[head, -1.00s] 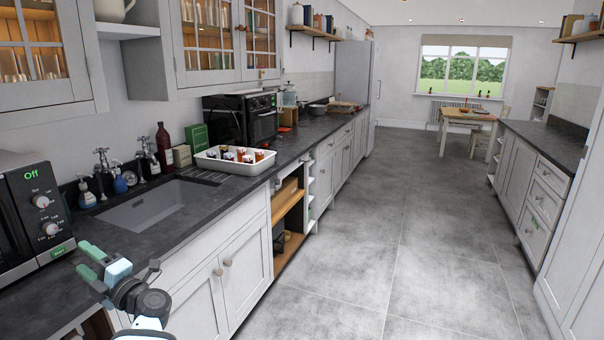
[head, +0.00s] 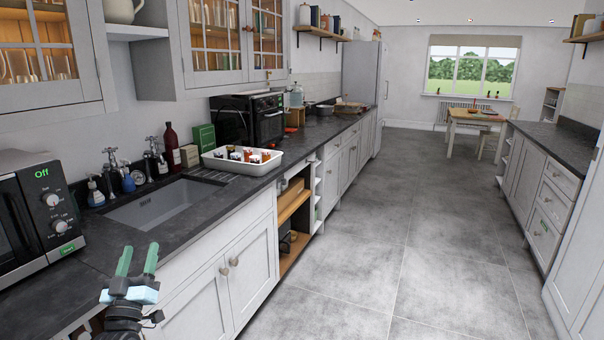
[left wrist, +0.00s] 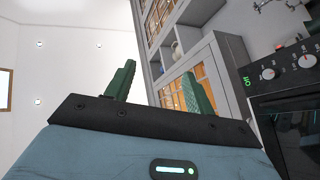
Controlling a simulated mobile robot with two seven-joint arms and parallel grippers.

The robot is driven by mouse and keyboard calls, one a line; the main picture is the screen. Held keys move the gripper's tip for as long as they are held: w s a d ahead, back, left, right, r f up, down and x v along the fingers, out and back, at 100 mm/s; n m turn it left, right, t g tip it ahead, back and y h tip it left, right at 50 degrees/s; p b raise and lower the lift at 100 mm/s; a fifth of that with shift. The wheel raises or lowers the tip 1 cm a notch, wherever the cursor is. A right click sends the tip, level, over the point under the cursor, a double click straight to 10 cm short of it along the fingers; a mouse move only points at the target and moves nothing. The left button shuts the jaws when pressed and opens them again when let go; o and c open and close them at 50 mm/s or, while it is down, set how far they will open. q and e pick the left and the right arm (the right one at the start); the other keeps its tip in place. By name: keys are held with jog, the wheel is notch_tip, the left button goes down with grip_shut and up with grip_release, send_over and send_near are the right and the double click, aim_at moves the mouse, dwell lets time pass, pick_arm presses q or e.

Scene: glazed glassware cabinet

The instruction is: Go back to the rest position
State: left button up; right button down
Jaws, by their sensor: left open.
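My left gripper (head: 137,262) is at the lower left of the head view, in front of the counter edge near the microwave. Its two green fingers point upward and stand apart, with nothing between them. The left wrist view also shows the open, empty left gripper (left wrist: 158,92), with glazed cabinet doors (left wrist: 205,75) beyond its fingers. My right gripper is in neither view.
The dark worktop (head: 90,250) holds a microwave (head: 38,212), a sink (head: 160,205), a white tray of jars (head: 238,164) and a black oven (head: 250,118). Glazed wall cabinets (head: 225,45) hang above. The grey floor (head: 400,250) to the right is clear.

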pick_arm(q)
notch_tip(320, 180, down, 14)
jog(key=w+r+m+g+h, duration=0.1)
jog(key=w+m+g, duration=0.2)
jog(key=m+g, duration=0.45)
jog(key=s+d+f+g+h, duration=0.15)
jog(key=s+d+f, duration=0.25)
jog(key=s+f, duration=0.5)
jog(key=s+d+f+g+h, duration=0.1)
jog(key=s+d+f+g, duration=0.1)
jog(key=s+d+f, duration=0.45)
jog(key=s+d+f+g, duration=0.1)
jog(key=s+d+f, duration=0.1)
jog(key=s, duration=0.8)
jog(key=s+d+f+n+g, duration=0.1)
jog(key=s+d+f, duration=0.2)
jog(key=s, duration=0.7)
jog(key=s+d+f+g+h, duration=0.1)
jog(key=s+d+f+g, duration=0.1)
jog(key=s, duration=0.8)
jog(key=shift+s+d+f, duration=0.15)
jog(key=shift+d+f, duration=0.15)
jog(key=shift+f, duration=0.05)
jog(key=shift+n, duration=0.25)
